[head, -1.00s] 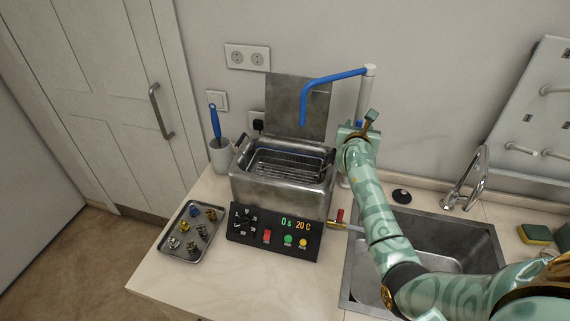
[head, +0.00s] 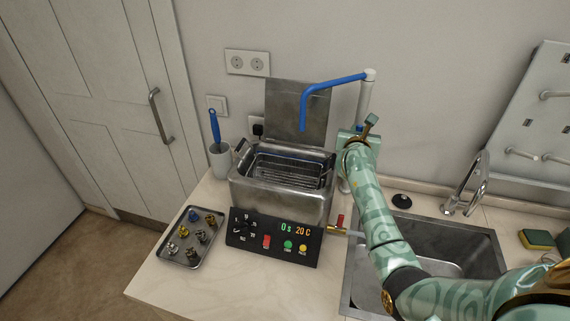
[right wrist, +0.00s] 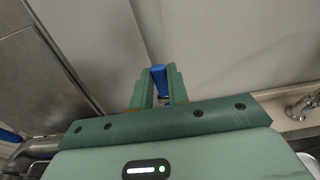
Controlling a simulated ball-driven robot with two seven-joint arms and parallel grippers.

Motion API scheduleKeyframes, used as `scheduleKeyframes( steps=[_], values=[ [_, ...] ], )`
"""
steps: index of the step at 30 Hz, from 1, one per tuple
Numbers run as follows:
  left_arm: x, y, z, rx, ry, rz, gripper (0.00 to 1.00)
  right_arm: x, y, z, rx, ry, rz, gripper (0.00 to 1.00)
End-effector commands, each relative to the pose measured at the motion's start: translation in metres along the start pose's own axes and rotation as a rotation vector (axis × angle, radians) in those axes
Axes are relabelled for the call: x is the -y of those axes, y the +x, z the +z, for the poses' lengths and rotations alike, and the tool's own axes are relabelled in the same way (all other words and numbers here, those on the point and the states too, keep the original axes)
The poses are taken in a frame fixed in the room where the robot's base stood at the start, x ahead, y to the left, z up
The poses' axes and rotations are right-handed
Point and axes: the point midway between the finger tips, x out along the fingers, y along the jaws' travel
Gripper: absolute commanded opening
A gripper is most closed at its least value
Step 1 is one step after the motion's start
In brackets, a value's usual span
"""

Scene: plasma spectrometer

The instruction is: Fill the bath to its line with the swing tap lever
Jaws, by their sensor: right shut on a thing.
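The metal bath (head: 278,199) stands open on the counter, with a wire basket inside. A thin bluish line runs along its inner back wall; I cannot make out the water level. The swing tap's white post (head: 366,98) rises behind the bath at the right, and its blue spout (head: 335,80) hangs over the bath's back part. My right gripper (head: 357,129) is at the post, shut on the blue tap lever, which shows between the fingers in the right wrist view (right wrist: 159,74). The fingers hide most of the lever. My left gripper is out of view.
The panel (head: 273,242) on the bath's front reads 0 s and 20 C. A red-handled drain valve (head: 340,222) sticks out at the bath's right, next to the sink (head: 352,290). A tray (head: 172,262) of small parts and a brush cup (head: 219,160) stand left.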

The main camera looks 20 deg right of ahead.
Motion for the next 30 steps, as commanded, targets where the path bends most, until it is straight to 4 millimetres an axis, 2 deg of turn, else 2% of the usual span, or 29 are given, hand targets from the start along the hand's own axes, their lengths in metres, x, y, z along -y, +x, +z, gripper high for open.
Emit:
scheduleKeyframes(
  steps=[6, 30],
  values=[
    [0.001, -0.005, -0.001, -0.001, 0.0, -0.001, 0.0, 0.0, -0.01, -0.005, -0.006, 0.0, 0.0, 0.08],
    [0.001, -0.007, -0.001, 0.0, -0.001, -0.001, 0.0, -0.001, -0.022, -0.014, -0.007, 0.0, 0.001, 0.08]
  ],
)
